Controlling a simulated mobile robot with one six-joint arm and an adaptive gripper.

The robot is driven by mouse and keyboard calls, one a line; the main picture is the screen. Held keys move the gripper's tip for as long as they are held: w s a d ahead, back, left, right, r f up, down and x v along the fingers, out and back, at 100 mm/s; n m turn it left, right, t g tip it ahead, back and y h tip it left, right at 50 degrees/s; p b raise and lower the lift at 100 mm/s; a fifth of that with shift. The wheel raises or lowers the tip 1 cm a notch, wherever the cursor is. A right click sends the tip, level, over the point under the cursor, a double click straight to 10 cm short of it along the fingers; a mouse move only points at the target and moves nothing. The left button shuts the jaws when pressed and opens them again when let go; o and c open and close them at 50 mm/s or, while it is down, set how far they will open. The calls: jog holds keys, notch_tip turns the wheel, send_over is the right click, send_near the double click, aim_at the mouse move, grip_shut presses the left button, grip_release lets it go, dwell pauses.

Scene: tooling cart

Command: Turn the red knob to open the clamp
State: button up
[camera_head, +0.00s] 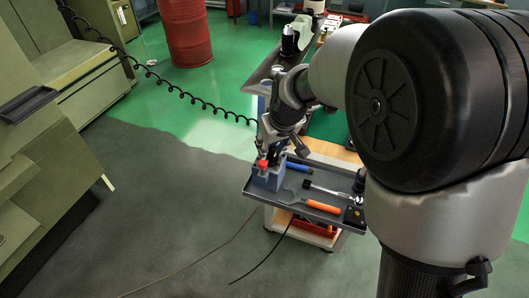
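The red knob (263,163) sits on top of a small blue-grey block (268,179), which looks like the clamp, at the left end of the cart's top tray. My gripper (273,157) points down right over the block, close behind and beside the knob. Its fingertips are small and dark here and partly merge with the block. I cannot tell whether they touch the knob or how far apart they are. Whether the clamp is open or shut is too small to see.
The cart's grey tray (255,193) also holds a blue-handled tool (299,167), a hammer-like tool (322,190) and an orange-handled tool (322,207). A red barrel (186,30) stands at the back. Green cabinets (30,150) line the left.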

aim_at(263, 163)
jog(key=b+x, duration=0.2)
jog(key=x, duration=1)
jog(key=shift+w+a+f, duration=0.1)
jog(key=shift+f, duration=0.15)
jog(key=shift+c, duration=0.5)
grip_shut()
